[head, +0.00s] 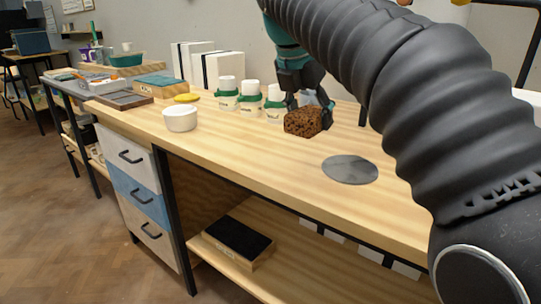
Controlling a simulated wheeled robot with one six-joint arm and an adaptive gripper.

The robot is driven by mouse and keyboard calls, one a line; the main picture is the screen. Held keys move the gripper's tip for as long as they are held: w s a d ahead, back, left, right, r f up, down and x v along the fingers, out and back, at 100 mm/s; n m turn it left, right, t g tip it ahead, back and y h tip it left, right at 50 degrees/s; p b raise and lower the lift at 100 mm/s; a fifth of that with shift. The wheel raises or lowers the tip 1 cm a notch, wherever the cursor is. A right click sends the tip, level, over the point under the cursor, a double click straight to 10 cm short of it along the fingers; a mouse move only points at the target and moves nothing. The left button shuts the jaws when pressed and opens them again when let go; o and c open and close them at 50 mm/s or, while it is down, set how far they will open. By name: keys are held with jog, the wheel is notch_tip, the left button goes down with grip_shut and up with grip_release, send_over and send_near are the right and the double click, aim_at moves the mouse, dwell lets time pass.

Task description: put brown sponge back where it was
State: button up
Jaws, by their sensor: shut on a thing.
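The brown sponge (303,121) is a dark, pitted block near the middle of the wooden worktop, just in front of the row of white jars. My gripper (309,107) comes down on it from above and is shut on it. The sponge appears at or just above the worktop; I cannot tell whether it touches. Part of its right and back side is hidden by the gripper's fingers.
White-lidded jars (250,97) with green bands stand close behind and left of the sponge. A white bowl (181,119) and yellow disc (187,97) sit further left. A grey round disc (350,169) lies in front. The worktop (250,150) between bowl and disc is clear.

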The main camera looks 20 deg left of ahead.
send_over(272, 163)
jog(key=s, duration=0.1)
jog(key=f, duration=0.4)
jog(key=shift+a+f+b, duration=0.2)
jog(key=shift+f+b, duration=0.15)
jog(key=shift+b, duration=0.05)
jog(key=shift+f+b, duration=0.8)
jog(key=shift+f, duration=1.25)
jog(key=shift+f, duration=0.1)
jog(key=o, duration=1.3)
jog(key=p+v, duration=0.4)
jog(key=v, duration=0.8)
